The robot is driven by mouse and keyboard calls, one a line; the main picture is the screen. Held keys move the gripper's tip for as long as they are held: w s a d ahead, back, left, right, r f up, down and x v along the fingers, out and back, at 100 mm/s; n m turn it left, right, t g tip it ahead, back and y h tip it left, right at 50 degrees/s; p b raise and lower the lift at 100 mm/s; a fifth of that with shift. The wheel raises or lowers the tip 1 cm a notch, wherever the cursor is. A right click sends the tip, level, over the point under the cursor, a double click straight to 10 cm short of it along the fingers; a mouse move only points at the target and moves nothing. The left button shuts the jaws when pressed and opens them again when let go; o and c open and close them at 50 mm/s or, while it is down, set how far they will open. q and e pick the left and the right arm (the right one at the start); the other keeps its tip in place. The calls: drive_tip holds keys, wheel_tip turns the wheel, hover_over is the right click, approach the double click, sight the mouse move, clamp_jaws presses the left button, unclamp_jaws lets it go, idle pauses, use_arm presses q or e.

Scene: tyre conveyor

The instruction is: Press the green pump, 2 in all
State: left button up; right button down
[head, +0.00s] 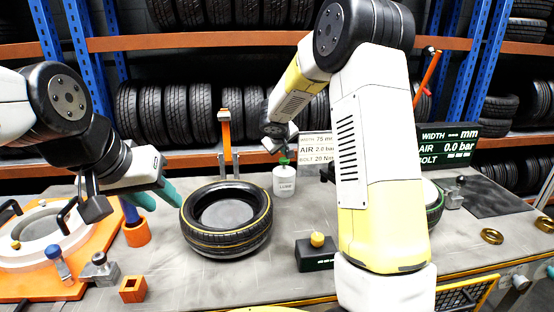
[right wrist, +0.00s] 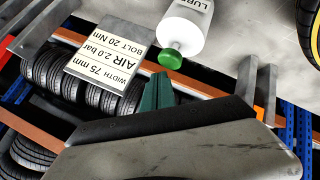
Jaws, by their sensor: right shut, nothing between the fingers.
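The green pump (head: 284,162) tops a white bottle (head: 284,182) marked as lube, which stands upright at the back of the table. In the right wrist view the green pump (right wrist: 170,60) and white bottle (right wrist: 187,25) show near the top. My right gripper (head: 284,151) is just above the pump, pointing down. In the right wrist view its green fingers (right wrist: 157,88) are shut and empty, with the tips close to the pump; I cannot tell whether they touch. My left gripper (head: 166,207) is open and empty, left of the tyre.
A tyre (head: 244,243) lies on the table left of centre. A black box with a yellow button (head: 317,240) stands in front of the bottle. A sign (head: 316,146) stands behind it. An orange fixture (head: 35,285) is at left; brass rings (head: 492,236) lie at right.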

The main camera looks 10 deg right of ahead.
sight(285, 158)
drive_tip(key=shift+f, duration=0.1)
drive_tip(key=shift+f, duration=0.3)
drive_tip(key=shift+f, duration=1.1)
idle(1.1)
drive_tip(key=shift+r, duration=1.45)
drive_tip(key=shift+r, duration=2.55)
